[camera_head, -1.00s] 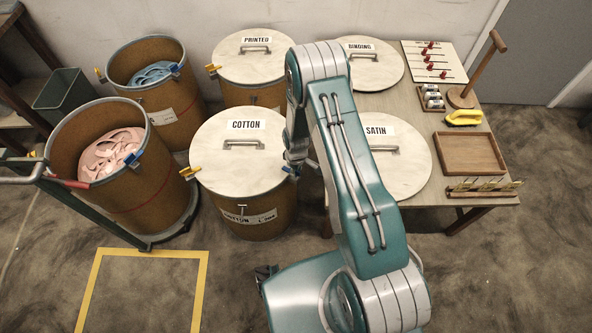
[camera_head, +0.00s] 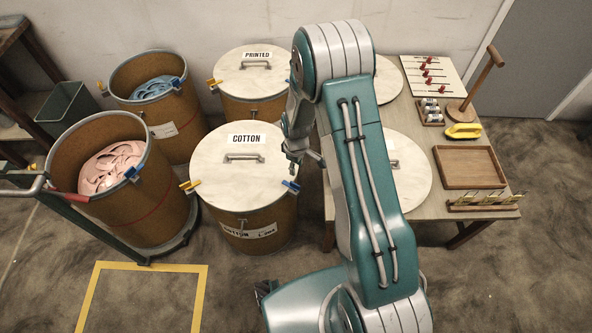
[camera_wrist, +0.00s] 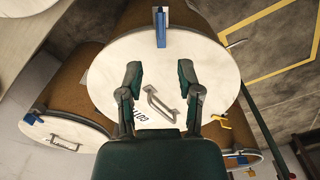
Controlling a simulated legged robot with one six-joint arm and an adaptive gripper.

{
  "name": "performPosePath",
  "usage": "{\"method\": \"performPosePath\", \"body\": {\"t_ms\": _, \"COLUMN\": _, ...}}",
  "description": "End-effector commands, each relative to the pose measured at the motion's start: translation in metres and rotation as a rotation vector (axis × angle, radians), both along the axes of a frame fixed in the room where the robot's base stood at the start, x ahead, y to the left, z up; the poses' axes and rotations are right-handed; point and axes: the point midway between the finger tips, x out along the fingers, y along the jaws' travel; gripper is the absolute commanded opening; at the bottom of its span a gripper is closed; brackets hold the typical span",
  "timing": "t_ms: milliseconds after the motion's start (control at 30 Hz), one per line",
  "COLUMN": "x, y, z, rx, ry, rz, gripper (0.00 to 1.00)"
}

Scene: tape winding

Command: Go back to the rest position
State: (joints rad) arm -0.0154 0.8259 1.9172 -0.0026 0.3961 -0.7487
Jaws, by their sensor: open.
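My gripper (camera_wrist: 160,82) is open and empty in the wrist view, its two fingers apart over the COTTON drum's lid. In the head view my gripper (camera_head: 299,158) is small and partly hidden by my teal arm, at the right edge of that lid. The COTTON lid (camera_head: 215,165) is round and pale, with a metal handle, and lies on its brown drum (camera_head: 262,232). It also shows in the wrist view (camera_wrist: 215,70), its handle below and between the fingers. I see nothing held.
Open drums with pink strips (camera_head: 112,165) and blue strips (camera_head: 157,88) stand at left. The PRINTED drum (camera_head: 252,75) is closed. A table at right bears two lids, partly behind my arm, a wooden tray (camera_head: 440,168) and a yellow object (camera_head: 463,131). A yellow floor outline (camera_head: 150,267) is empty.

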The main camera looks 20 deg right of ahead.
Motion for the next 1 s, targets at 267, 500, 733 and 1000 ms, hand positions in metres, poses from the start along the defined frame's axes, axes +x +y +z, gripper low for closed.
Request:
{"method": "performPosePath", "body": {"t_ms": 267, "x": 0.000, "y": 0.000, "z": 0.000, "rx": 0.000, "ry": 0.001, "rz": 0.000, "gripper": 0.46}}
{"method": "performPosePath", "body": {"t_ms": 500, "x": 0.000, "y": 0.000, "z": 0.001, "rx": 0.000, "ry": 0.000, "rz": -0.001, "gripper": 0.46}}
{"method": "performPosePath", "body": {"t_ms": 733, "x": 0.003, "y": -0.001, "z": 0.061, "rx": 0.003, "ry": -0.053, "rz": -0.067, "gripper": 0.46}}
{"method": "performPosePath", "body": {"t_ms": 1000, "x": -0.013, "y": -0.002, "z": 0.164, "rx": 0.017, "ry": -0.140, "rz": -0.205, "gripper": 0.46}}
